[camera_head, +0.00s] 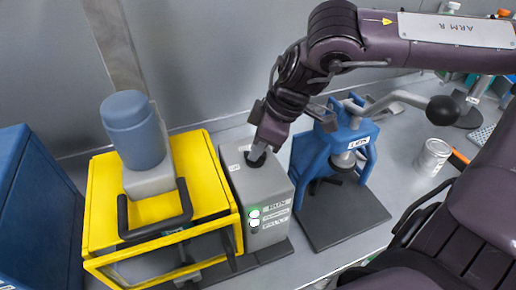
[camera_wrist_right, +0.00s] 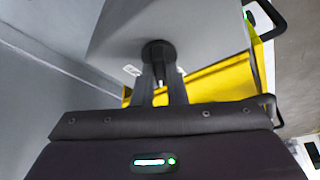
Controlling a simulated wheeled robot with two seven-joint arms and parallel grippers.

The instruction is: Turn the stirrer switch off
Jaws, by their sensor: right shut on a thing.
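The grey control box (camera_head: 262,190) stands right of the yellow-framed stirrer (camera_head: 100,205). Its front has a green-lit lamp (camera_head: 253,213) beside the RUN label and a second lamp below it. A black round stirrer switch (camera_head: 256,158) sits on top of the box. My right gripper (camera_head: 261,149) comes down onto the switch from above and is shut on it. In the right wrist view the two fingers (camera_wrist_right: 160,78) reach to the black switch (camera_wrist_right: 158,49). The fingers hide part of the switch, and its setting cannot be read. My left gripper is not in view.
A blue press (camera_head: 340,140) with a long black-knobbed lever (camera_head: 440,110) stands close right of the box. A blue cabinet (camera_head: 35,215) is at the far left. A metal can (camera_head: 433,157) stands on the bench at right. The wall is close behind.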

